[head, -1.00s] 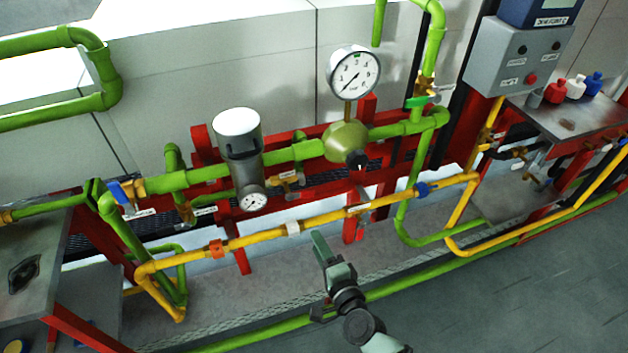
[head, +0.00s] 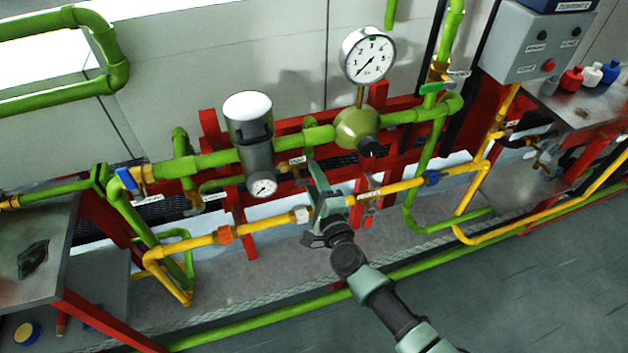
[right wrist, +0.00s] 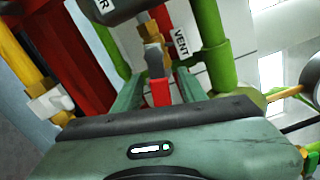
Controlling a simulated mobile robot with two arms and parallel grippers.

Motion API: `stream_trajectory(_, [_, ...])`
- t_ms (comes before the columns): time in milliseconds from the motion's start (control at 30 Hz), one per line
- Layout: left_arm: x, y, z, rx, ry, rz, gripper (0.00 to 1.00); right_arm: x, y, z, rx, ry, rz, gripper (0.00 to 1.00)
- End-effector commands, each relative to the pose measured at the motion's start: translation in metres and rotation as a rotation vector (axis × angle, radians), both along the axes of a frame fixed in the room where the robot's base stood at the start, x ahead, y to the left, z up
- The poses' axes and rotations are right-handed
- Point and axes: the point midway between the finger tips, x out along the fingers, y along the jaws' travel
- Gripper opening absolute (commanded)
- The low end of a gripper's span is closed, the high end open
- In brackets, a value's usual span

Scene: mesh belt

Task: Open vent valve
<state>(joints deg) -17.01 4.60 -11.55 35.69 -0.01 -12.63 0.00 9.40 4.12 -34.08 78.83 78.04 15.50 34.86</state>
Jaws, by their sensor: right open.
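The vent valve shows in the right wrist view as a brass body (right wrist: 153,55) with a red handle (right wrist: 160,92). A white VENT label (right wrist: 182,43) hangs beside it. My right gripper (right wrist: 158,95) is open, and the red handle appears between its two green fingers. I cannot tell whether they touch it. In the head view my right gripper (head: 319,180) reaches up in front of the green pipe, just right of the small white label (head: 297,160). The gripper partly hides the valve area there. My left gripper is not in view.
A grey canister (head: 256,150) with a small gauge stands left of the gripper. A round green regulator (head: 357,127) under a large gauge (head: 367,55) is to the right. A yellow pipe (head: 268,224) runs close by the gripper. Open floor (head: 520,290) lies in front.

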Motion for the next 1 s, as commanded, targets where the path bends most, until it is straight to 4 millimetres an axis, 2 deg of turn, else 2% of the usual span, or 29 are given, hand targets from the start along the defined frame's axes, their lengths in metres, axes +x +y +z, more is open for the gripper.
stream_trajectory(100, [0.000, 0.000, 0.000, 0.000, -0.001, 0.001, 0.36, 0.000, 0.000, 0.000, 0.000, 0.000, 0.000, 0.42])
stream_trajectory(133, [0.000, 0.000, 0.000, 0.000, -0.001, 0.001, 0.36, 0.000, 0.000, 0.000, 0.000, 0.000, 0.000, 0.36])
stream_trajectory(267, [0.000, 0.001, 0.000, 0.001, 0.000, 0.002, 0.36, 0.000, 0.000, 0.000, 0.000, 0.000, 0.000, 0.00])
stream_trajectory(467, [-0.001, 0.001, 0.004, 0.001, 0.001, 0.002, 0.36, 0.000, 0.000, 0.002, -0.024, -0.007, 0.000, 0.00])
stream_trajectory(700, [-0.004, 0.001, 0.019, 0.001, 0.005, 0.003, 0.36, -0.001, -0.001, 0.010, -0.209, -0.065, 0.001, 0.00])
stream_trajectory(1000, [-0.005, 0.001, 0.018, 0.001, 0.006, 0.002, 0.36, -0.001, -0.001, 0.008, -0.243, -0.077, 0.001, 0.00])
